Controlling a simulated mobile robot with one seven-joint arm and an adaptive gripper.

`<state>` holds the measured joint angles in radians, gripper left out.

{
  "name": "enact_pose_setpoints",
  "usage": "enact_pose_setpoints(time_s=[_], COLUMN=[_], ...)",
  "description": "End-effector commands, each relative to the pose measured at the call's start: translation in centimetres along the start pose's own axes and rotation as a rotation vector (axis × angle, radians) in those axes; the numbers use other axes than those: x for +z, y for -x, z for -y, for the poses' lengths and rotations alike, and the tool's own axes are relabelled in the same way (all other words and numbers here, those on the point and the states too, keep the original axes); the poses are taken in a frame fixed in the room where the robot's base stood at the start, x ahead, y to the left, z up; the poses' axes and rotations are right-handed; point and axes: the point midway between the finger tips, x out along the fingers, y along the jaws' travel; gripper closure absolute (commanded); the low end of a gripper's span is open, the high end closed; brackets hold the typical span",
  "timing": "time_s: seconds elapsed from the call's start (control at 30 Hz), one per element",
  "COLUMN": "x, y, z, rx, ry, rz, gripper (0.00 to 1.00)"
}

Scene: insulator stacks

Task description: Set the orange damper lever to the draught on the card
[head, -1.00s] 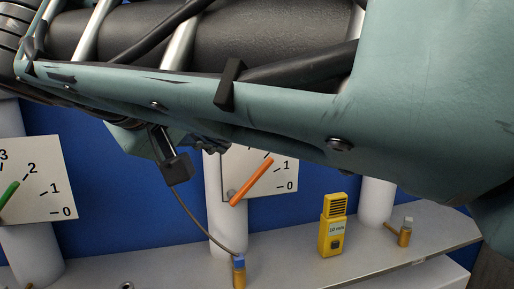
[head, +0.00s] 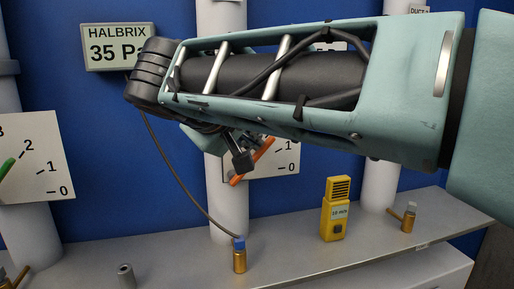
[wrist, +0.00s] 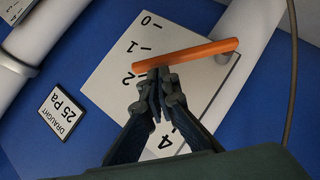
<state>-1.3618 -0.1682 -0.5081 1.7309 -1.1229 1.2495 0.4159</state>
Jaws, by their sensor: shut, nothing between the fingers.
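My gripper (wrist: 159,78) is shut and empty. Its fingertips are at the lever's edge near the tip; I cannot tell whether they touch. The card (wrist: 62,112) reads DRAUGHT 25 Pa. In the head view, my arm hides the upper part of the plate and some of the lever.
A display (head: 118,47) reads HALBRIX 35 Pa. A second scale plate (head: 38,165) with a green lever (head: 7,168) is at left. A yellow meter (head: 336,210), a blue-capped brass fitting (head: 239,256) and another brass fitting (head: 408,218) stand on the grey shelf (head: 300,250).

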Motion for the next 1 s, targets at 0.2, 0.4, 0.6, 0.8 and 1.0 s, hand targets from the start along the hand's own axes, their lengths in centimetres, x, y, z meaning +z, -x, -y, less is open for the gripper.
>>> enact_pose_setpoints(time_s=[0.2,0.4,0.6,0.8,1.0], x=[0.1,0.2,0.9,1.6,2.3], y=[-0.1,-0.2,-0.8,-1.5,-2.3], z=[-0.1,-0.1,-0.3,-0.6,-0.8], rx=[0.000,-0.003,-0.047,-0.118,-0.194], ry=[0.000,-0.004,-0.052,-0.124,-0.202], rz=[0.000,0.002,0.006,0.007,0.007], gripper=[1.00,1.00,1.00,1.00,1.00])
